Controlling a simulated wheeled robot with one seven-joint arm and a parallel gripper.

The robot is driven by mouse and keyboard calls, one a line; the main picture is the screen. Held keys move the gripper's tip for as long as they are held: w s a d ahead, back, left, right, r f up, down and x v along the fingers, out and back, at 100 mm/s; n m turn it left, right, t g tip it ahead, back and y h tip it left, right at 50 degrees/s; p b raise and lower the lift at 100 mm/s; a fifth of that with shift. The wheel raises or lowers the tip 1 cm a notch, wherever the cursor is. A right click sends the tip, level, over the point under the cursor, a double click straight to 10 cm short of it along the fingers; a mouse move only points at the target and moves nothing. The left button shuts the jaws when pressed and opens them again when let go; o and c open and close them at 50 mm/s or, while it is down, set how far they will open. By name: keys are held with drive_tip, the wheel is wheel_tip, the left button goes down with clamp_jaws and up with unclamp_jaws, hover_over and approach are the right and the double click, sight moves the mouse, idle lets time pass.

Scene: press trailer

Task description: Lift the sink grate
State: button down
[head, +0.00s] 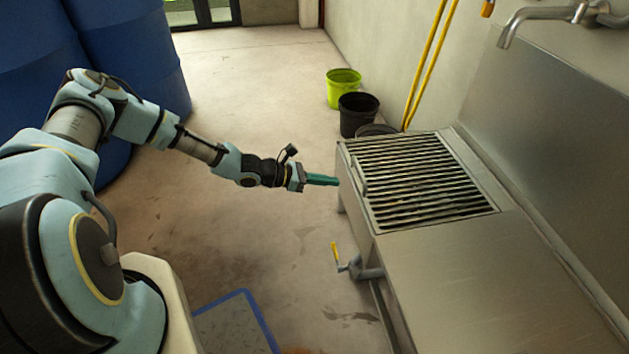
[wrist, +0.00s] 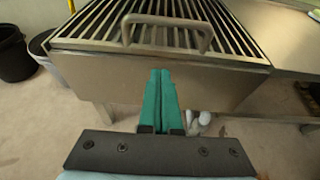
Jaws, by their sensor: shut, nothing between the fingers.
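The sink grate (head: 420,180) is a metal frame with parallel bars, lying flat in the top of the steel sink unit. Its raised handle (head: 359,174) runs along the edge on my side. In the wrist view the grate (wrist: 100,22) fills the top, and the handle (wrist: 168,21) arches up near its front edge. My gripper (head: 336,181) has green fingers, shut and empty, just left of the sink's edge in the head view. In the wrist view the fingertips (wrist: 160,72) point at the sink's front panel, below the handle and apart from it.
The steel sink unit (head: 480,270) has a bare top beside the grate and a tap (head: 545,15) on the wall. A yellow-handled valve (head: 337,257) sticks out below. Green (head: 343,86) and black (head: 358,112) buckets stand behind. Blue barrels (head: 150,60) stand at left. Floor between is open.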

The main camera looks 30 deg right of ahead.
sight(355, 182)
drive_tip(key=x, duration=0.3)
drive_tip(key=shift+d+r, duration=0.1)
drive_tip(key=shift+r, duration=0.15)
drive_tip(key=shift+s+d+r+b, duration=0.15)
drive_tip(key=shift+d+r, duration=0.25)
drive_tip(key=shift+r, duration=0.35)
drive_tip(key=shift+s+d+r+b, duration=0.2)
drive_tip(key=shift+d+r, duration=0.2)
drive_tip(key=shift+r, duration=0.3)
drive_tip(key=shift+r, duration=0.1)
